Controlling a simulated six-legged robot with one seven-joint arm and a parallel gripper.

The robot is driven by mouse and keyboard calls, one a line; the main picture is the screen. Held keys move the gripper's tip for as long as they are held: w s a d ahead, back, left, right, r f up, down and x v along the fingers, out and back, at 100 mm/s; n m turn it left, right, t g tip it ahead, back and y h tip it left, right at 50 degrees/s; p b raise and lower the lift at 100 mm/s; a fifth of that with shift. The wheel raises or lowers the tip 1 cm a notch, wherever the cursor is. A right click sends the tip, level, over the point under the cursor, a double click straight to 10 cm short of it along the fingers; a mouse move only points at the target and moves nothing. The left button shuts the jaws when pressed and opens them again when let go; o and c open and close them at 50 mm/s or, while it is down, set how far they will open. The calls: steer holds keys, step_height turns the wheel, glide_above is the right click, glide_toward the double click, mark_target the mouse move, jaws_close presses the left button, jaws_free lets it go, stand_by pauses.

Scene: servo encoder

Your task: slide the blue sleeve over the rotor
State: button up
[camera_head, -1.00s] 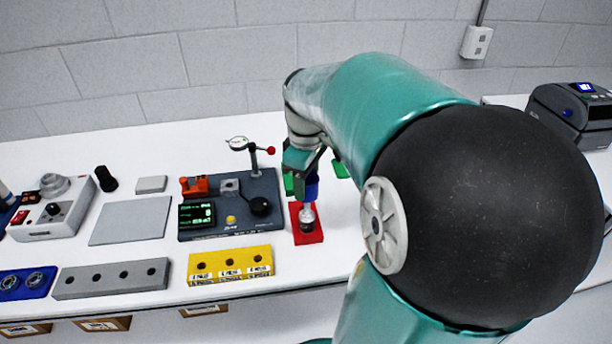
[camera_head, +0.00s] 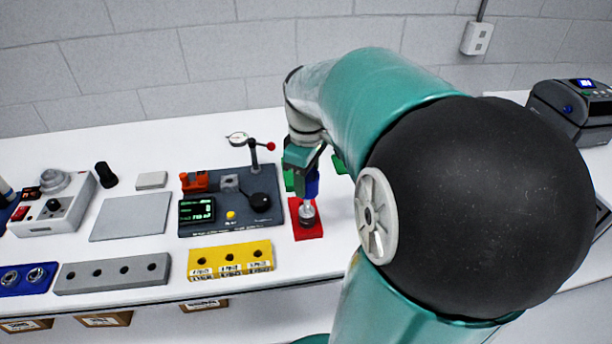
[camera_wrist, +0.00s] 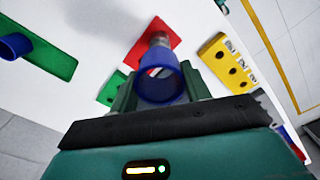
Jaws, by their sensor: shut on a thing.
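My gripper (camera_head: 302,180) is shut on the blue sleeve (camera_head: 312,183), a hollow tube. In the wrist view the sleeve (camera_wrist: 160,86) sits between the two green fingers, with its open end facing the camera. The metallic rotor (camera_head: 307,215) stands upright on a red plate (camera_head: 299,231). In the wrist view the rotor (camera_wrist: 158,39) shows just beyond the sleeve's rim. The sleeve is above and close behind the rotor in the head view; whether they touch I cannot tell. The sleeve's far end is hidden.
A dark fixture (camera_head: 225,225) with a dial gauge stands left of the red plate. A yellow block (camera_head: 230,262) with holes lies in front. A green plate (camera_wrist: 50,50) bears another blue ring (camera_wrist: 14,46). Bare white table lies right of the red plate.

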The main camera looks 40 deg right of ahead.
mark_target(306, 204)
steer(key=shift+f, duration=0.1)
stand_by(0.3)
steer(key=shift+f, duration=0.75)
steer(key=shift+f, duration=0.3)
steer(key=shift+f, duration=0.65)
steer(key=shift+f, duration=0.3)
steer(key=shift+f, duration=0.65)
steer(key=shift+f, duration=0.3)
steer(key=shift+f, duration=0.75)
